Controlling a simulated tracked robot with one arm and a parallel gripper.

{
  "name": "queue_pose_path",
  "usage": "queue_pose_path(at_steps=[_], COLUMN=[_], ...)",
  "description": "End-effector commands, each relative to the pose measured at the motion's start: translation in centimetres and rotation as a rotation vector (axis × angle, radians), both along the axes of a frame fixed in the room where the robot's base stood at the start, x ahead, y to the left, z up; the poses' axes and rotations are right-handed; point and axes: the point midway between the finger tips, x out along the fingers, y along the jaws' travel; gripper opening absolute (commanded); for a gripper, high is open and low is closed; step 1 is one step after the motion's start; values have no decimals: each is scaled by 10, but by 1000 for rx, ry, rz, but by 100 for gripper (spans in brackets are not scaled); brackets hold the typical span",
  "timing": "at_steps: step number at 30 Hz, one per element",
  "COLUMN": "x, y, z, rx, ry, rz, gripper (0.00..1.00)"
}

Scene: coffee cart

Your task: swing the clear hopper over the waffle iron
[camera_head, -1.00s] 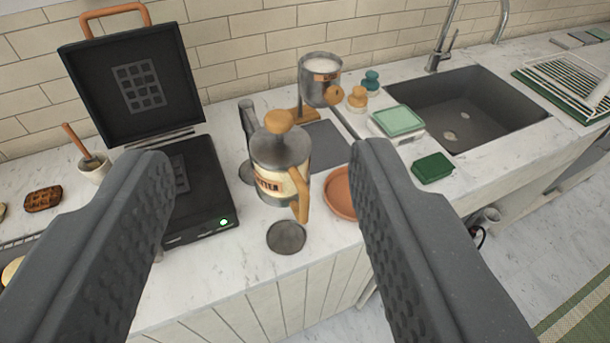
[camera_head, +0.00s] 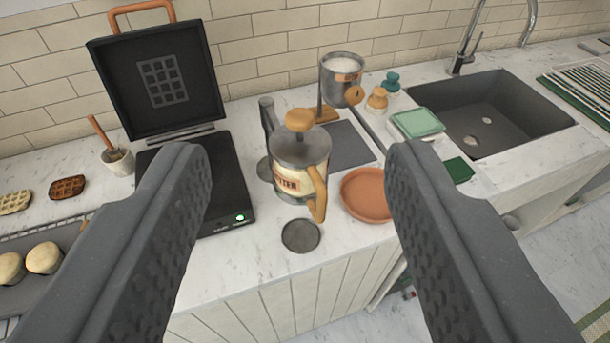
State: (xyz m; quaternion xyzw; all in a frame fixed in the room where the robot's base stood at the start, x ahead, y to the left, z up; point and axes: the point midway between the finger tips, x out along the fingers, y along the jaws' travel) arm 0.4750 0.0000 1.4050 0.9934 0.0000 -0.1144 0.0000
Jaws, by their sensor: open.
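The clear hopper (camera_head: 288,188) has a cream label reading partly "TTER", a grey lid with an orange knob and an orange handle. It hangs beside a dark post (camera_head: 266,118), above a dark round disc (camera_head: 300,236) on the counter. The waffle iron (camera_head: 228,205) stands left of it, with its lid (camera_head: 160,85) raised and a green light lit. My gripper (camera_head: 297,160) is open and empty. Its fingers frame the hopper from nearer the camera, apart from it. The left finger hides part of the waffle iron's lower plate.
A terracotta dish (camera_head: 368,197) lies right of the hopper. A metal cup (camera_head: 342,92) with white contents stands behind, near two small shakers and a green-lidded box (camera_head: 417,123). A sink (camera_head: 490,105) is at the right. A tray with buns (camera_head: 44,258) is at the left.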

Motion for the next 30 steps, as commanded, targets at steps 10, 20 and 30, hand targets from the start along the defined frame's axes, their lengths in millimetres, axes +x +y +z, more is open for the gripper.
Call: queue_pose_path(at_steps=[10,20,30], x=[0,23,104], y=[0,-33,-159], z=[0,-9,-73], rx=[0,-39,-267], ry=[0,-18,-125], rz=[0,-69,-174], gripper=[48,30,30])
